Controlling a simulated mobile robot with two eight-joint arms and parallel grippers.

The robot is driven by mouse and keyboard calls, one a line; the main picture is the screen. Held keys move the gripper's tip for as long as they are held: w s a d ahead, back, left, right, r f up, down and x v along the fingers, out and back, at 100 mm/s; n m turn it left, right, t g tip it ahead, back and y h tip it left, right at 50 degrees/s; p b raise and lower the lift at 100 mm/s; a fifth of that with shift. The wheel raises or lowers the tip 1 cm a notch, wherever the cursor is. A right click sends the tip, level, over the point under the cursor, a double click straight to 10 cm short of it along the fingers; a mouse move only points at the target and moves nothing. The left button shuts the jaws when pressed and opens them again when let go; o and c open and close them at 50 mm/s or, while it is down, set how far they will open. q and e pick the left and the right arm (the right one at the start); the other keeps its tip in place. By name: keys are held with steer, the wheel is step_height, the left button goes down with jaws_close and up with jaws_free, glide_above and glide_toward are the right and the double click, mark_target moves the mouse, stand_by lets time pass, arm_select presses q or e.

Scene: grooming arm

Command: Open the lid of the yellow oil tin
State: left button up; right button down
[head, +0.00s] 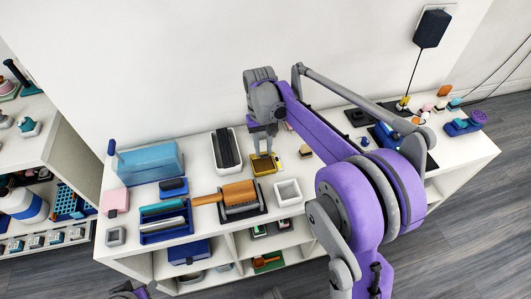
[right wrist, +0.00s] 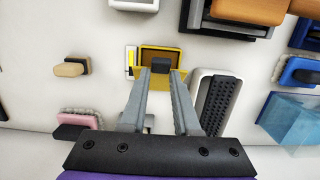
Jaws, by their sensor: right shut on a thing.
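The yellow oil tin (head: 264,172) stands on the white shelf top, below the fingertips of my right gripper (head: 262,154) in the head view. In the right wrist view the tin (right wrist: 176,48) shows a brown inside within a yellow rim. A yellow flap, seemingly its lid (right wrist: 139,73), stands tilted up along the edge nearest my gripper. My right gripper (right wrist: 161,72) is shut on a small dark block at this flap, seemingly its tab. The fingers partly hide the flap. Only a bit of my left arm shows at the bottom left; its gripper is not seen.
A white tray with a black ribbed insert (head: 227,148) stands close left of the tin. A white square bowl (head: 288,192) and an orange-brown roller (head: 238,192) are in front. A blue translucent box (head: 150,163) stands farther left. The wall is close behind.

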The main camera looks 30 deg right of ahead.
steer(key=w, duration=0.1)
steer(key=w+p, duration=0.1)
steer(key=shift+w+d+r, duration=0.3)
steer(key=shift+w+r, duration=0.05)
steer(key=shift+r, duration=0.05)
steer(key=c, duration=1.6)
jaws_free()
steer(key=shift+w+d, duration=0.1)
steer(key=shift+w, duration=0.4)
steer(key=c, duration=1.3)
jaws_free()
steer(key=shift+f, duration=0.1)
steer(key=o, duration=0.7)
steer(key=shift+c, duration=0.2)
step_height(320, 180, up, 11)
steer(key=w+p, duration=0.1)
steer(key=shift+d, duration=0.15)
steer(key=shift+w+f, duration=0.1)
steer(key=shift+c, duration=0.3)
